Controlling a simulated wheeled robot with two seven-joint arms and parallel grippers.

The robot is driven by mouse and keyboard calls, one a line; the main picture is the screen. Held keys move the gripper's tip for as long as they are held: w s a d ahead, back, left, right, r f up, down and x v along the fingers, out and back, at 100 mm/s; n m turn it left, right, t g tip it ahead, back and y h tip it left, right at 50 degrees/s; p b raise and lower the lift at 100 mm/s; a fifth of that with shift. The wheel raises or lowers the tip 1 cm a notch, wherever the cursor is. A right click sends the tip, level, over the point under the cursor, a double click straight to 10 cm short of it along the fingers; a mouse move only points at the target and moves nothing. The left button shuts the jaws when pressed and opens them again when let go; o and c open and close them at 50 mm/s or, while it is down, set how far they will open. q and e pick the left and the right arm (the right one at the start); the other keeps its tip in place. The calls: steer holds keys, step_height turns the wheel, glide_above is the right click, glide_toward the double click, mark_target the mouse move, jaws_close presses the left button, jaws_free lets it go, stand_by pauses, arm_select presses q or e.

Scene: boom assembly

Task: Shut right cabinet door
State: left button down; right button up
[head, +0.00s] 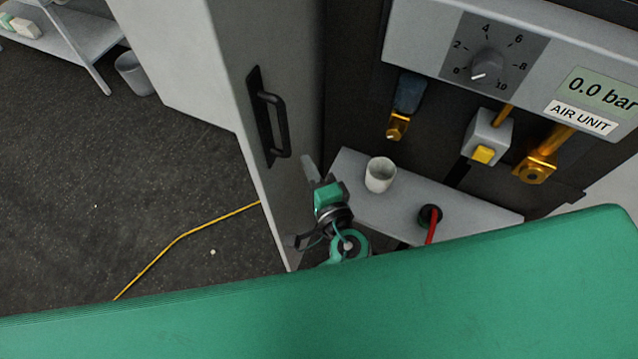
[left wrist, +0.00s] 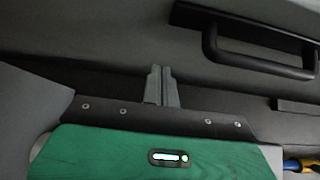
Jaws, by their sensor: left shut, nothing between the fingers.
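A tall grey cabinet door panel (head: 235,60) with a black bar handle (head: 270,118) stands left of the air unit in the head view. Whether this is the right door I cannot tell. My left gripper (head: 308,165) is beside the panel's handled face, below and right of the handle, and not on the handle. In the left wrist view the two fingers (left wrist: 162,84) are together and empty. The handle (left wrist: 258,55) is at upper right there, apart from the fingertips. Whether the fingertips touch the panel I cannot tell. My right gripper is not in view.
The air unit (head: 410,25) with a dial and brass fittings is at upper right. A white cup (head: 380,174) stands on a grey shelf (head: 440,205) right of my left gripper. A yellow cable (head: 190,232) lies on open dark floor at left; a bin (head: 135,75) stands farther back.

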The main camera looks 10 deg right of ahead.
arm_select(q)
steer(key=w+a, duration=0.1)
steer(key=a, duration=0.1)
steer(key=w+a+p, duration=0.1)
steer(key=w, duration=0.1)
steer(key=shift+w+a+p, duration=0.15)
steer(key=shift+a+p, duration=0.15)
steer(key=shift+a, duration=0.05)
